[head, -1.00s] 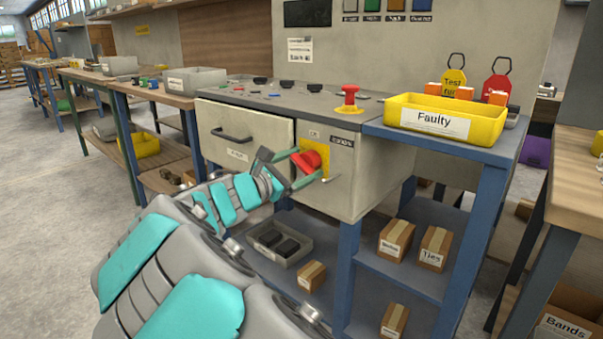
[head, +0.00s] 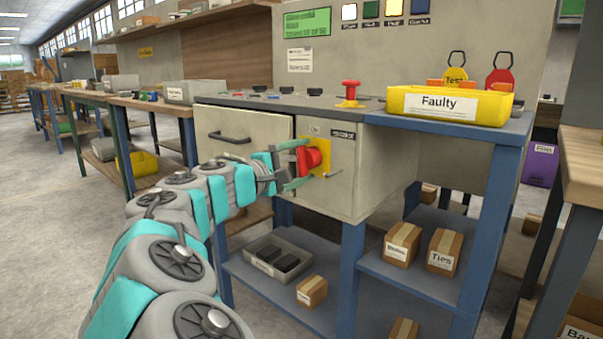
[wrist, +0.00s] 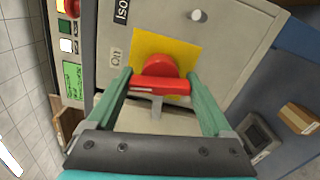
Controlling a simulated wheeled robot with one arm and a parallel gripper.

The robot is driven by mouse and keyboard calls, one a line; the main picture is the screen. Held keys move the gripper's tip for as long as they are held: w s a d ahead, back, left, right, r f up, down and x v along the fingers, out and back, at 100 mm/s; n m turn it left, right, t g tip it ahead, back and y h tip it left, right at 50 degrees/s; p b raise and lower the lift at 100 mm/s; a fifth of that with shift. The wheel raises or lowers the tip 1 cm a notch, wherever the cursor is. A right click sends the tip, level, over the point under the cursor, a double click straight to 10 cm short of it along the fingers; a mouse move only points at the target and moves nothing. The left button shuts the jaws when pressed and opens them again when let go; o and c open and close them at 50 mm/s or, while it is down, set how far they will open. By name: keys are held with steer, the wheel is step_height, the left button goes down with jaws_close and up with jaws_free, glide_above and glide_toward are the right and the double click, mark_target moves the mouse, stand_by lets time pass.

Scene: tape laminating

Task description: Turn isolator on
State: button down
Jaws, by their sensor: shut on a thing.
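The isolator is a red rotary handle (head: 311,159) on a yellow plate (head: 326,146), on the front of the grey cabinet. My gripper (head: 306,163) is shut on the red handle, with one green finger above it and one below. In the wrist view the handle (wrist: 160,85) lies crosswise between my two fingers (wrist: 160,90), with its ends at them. The yellow plate (wrist: 185,48) shows behind, with an "On" label (wrist: 116,57) beside it. In the head view the handle stands upright, in line with the label above it.
The wall display (head: 307,22) is lit green with text, and the white and yellow lamps beside it look bright. A red push button (head: 351,90) stands on the cabinet top. The yellow "Faulty" tray (head: 450,105) is to the right. A drawer handle (head: 230,137) is left of my gripper.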

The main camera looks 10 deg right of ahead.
steer(key=shift+m+b, duration=0.75)
steer(key=shift+m, duration=0.25)
jaws_free()
steer(key=v, duration=0.8)
steer(key=shift+p, duration=0.35)
steer(key=shift+d, duration=0.1)
